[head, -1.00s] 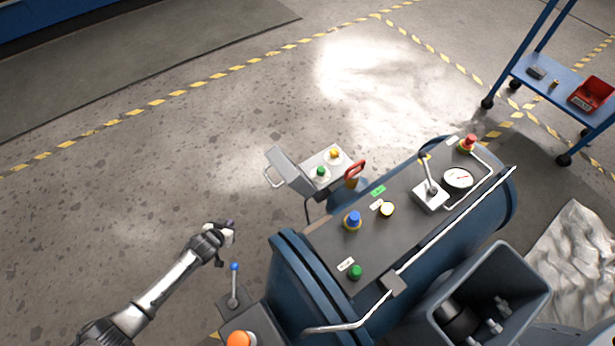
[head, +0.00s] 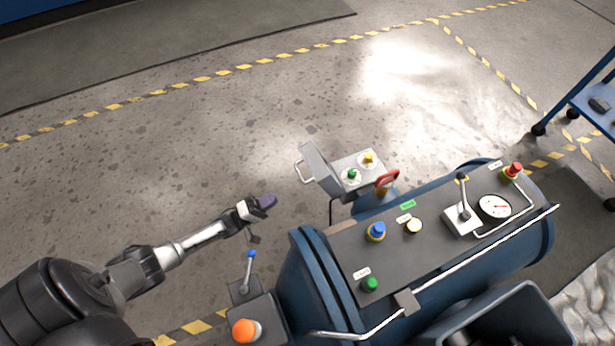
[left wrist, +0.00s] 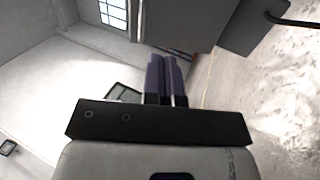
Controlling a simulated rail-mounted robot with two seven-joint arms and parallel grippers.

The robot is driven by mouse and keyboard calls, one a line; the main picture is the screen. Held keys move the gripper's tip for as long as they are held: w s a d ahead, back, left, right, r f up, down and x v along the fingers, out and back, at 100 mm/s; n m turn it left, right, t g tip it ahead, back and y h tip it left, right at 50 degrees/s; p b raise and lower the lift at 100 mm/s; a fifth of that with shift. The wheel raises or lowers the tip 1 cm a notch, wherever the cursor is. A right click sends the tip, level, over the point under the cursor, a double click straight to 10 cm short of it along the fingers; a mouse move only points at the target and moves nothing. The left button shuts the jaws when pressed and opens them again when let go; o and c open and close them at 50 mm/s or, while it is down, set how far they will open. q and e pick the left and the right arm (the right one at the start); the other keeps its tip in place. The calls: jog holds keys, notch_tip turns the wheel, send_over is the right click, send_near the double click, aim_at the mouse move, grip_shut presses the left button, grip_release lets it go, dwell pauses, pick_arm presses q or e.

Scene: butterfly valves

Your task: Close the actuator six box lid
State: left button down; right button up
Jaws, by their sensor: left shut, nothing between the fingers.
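A small grey box with a hinged lid stands behind the blue tank in the head view. Its lid (head: 320,168) is open, standing up on the left side with a metal handle (head: 304,173) on its outer face. The box's panel (head: 356,179) carries a green button and a yellow button. My left gripper (head: 266,201) is left of the box and below the lid in the picture, apart from both, with its fingers shut and empty. In the left wrist view the shut fingers (left wrist: 166,80) point away, with a grey panel at upper right. My right gripper is not in view.
The blue tank (head: 310,280) bears a panel with buttons, a lever and a gauge. A red handle (head: 387,180) stands beside the box. A blue-knobbed lever (head: 249,270) and an orange button (head: 246,330) are below my left gripper. The floor left of the box is clear.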

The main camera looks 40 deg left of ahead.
aim_at(302, 181)
pick_arm(q)
jog(key=b+x, duration=0.3)
jog(key=x, duration=0.9)
jog(key=shift+f+b, duration=0.15)
jog(key=shift+b, duration=0.15)
jog(key=shift+b+x, duration=0.35)
jog(key=shift+x, duration=0.7)
jog(key=shift+a, duration=0.1)
